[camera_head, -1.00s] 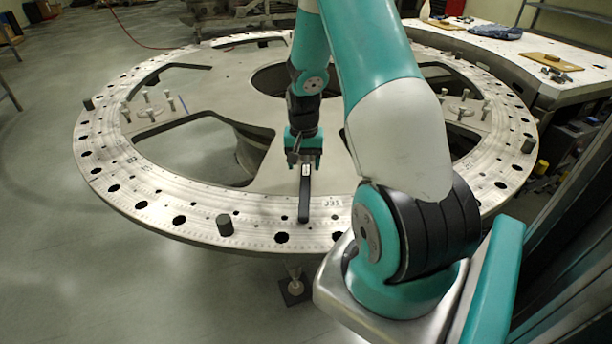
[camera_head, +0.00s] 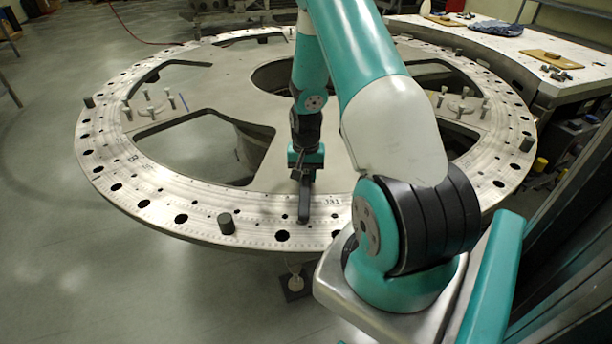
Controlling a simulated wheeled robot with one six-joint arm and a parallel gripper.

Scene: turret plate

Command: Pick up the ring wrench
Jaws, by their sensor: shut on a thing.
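The ring wrench (camera_head: 304,207) is a dark, narrow bar on the front part of the round metal turret plate (camera_head: 262,225), pointing towards me. My gripper (camera_head: 304,181) is over its far end and is shut on it. The fingers and the far end of the wrench are small and partly hidden by the gripper body. The near end of the wrench appears to rest on the plate or very close to it.
A dark peg (camera_head: 226,223) stands on the plate's rim left of the wrench. The plate has large openings and several rim holes. Small bolts (camera_head: 150,105) stand at the left. A white worktable (camera_head: 510,48) with tools adjoins at the back right.

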